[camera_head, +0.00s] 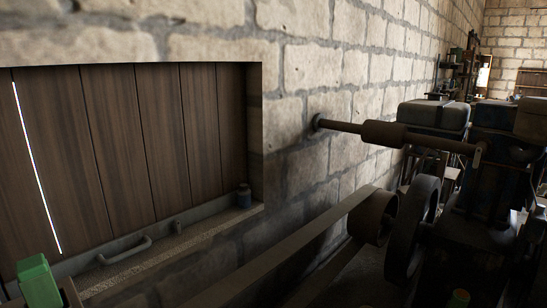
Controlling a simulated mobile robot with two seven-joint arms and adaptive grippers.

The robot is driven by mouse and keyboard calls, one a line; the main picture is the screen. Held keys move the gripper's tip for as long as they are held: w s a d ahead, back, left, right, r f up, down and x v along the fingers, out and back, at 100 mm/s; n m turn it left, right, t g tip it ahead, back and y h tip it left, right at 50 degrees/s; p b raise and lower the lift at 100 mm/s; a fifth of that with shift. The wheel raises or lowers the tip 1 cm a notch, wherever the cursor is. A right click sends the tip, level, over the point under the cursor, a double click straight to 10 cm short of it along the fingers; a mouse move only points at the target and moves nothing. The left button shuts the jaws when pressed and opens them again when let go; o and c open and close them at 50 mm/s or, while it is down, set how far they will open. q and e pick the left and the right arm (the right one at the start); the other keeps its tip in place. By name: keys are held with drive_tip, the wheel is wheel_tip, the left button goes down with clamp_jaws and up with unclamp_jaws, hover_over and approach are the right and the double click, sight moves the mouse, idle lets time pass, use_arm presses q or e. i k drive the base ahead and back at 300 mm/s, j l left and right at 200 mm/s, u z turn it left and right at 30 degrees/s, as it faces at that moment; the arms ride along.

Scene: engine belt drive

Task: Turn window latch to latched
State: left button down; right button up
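A window closed by dark vertical wooden boards (150,140) is set into the stone wall at the left. A thin bright line of light shows between two boards near the left edge. A grey bar-shaped handle (126,252) is at the bottom of the boards, just above the sill (185,240). It may be the latch, but I cannot tell whether it is latched. A small knob-like piece (177,227) is to its right. Neither of my grippers can be made out in this view.
A green block (38,282) is at the bottom left. A belt (285,245) runs from the lower left to a pulley (373,217) beside a dark engine (480,230). A pipe (383,134) reaches the wall.

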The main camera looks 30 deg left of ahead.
sight(177, 224)
drive_tip(key=u, duration=1.6)
